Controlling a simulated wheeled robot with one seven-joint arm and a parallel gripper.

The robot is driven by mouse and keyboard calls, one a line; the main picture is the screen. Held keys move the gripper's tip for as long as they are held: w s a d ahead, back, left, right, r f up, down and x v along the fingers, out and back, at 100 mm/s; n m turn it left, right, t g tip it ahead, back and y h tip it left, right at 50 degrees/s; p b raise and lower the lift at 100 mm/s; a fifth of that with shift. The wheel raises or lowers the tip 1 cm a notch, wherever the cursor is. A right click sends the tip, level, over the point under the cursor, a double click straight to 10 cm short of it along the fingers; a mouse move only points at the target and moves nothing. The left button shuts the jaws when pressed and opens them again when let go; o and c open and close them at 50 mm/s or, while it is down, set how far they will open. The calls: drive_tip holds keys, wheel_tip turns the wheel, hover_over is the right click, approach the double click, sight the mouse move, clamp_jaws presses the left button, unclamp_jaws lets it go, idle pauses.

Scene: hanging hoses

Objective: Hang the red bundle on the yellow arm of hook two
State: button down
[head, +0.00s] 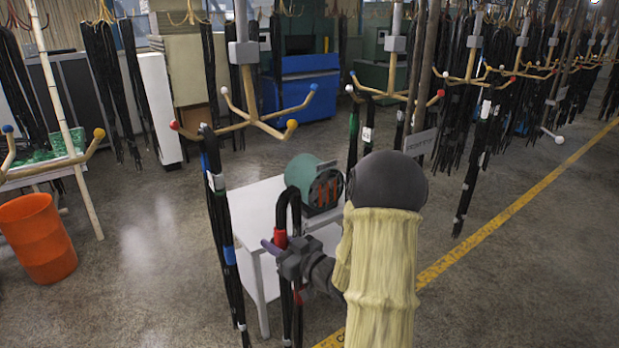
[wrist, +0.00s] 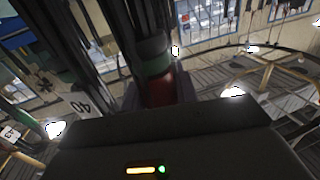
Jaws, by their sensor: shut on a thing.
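My gripper (head: 277,247) is shut on the red bundle, a looped black hose with a red band (head: 280,238). The bundle hangs from it with its loop bent over above the jaws. In the wrist view the red band (wrist: 160,88) sits between the fingers, below a green band. The nearest hook (head: 246,80) has arms tipped red, white, blue and yellow. Its yellow arm (head: 292,124) points toward me, is bare, and stands above the bundle, apart from it. I cannot read a number on this hook.
A black bundle with blue bands (head: 228,255) hangs on the nearest hook's red-tipped arm, left of my gripper. A white table (head: 258,205) with a green machine (head: 305,178) stands behind. More loaded hooks (head: 470,78) are at right. An orange bin (head: 36,238) stands at far left.

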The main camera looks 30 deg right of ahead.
sight(287, 205)
drive_tip(key=shift+m+t+h, duration=0.3)
drive_tip(key=shift+m+h, duration=0.2)
drive_tip(key=shift+h, duration=0.4)
drive_tip(key=s+r, duration=0.1)
drive_tip(key=r, duration=0.2)
drive_tip(key=s+d+r, duration=0.1)
drive_tip(key=r, duration=0.3)
drive_tip(key=s+d+r, duration=0.1)
drive_tip(key=s+r, duration=0.1)
drive_tip(key=r, duration=0.2)
drive_tip(key=shift+d+r+p, duration=0.2)
drive_tip(key=shift+r+p, duration=0.05)
drive_tip(key=shift+p, duration=0.05)
drive_tip(key=s+r+m+h, duration=0.1)
drive_tip(key=s+r+h, duration=0.1)
drive_tip(key=s+r, duration=0.4)
wheel_tip(287, 205, up, 4)
drive_tip(key=shift+d+f+m+h+p, duration=0.1)
drive_tip(key=shift+d+m+h+p, duration=0.2)
drive_tip(key=shift+d+m, duration=0.15)
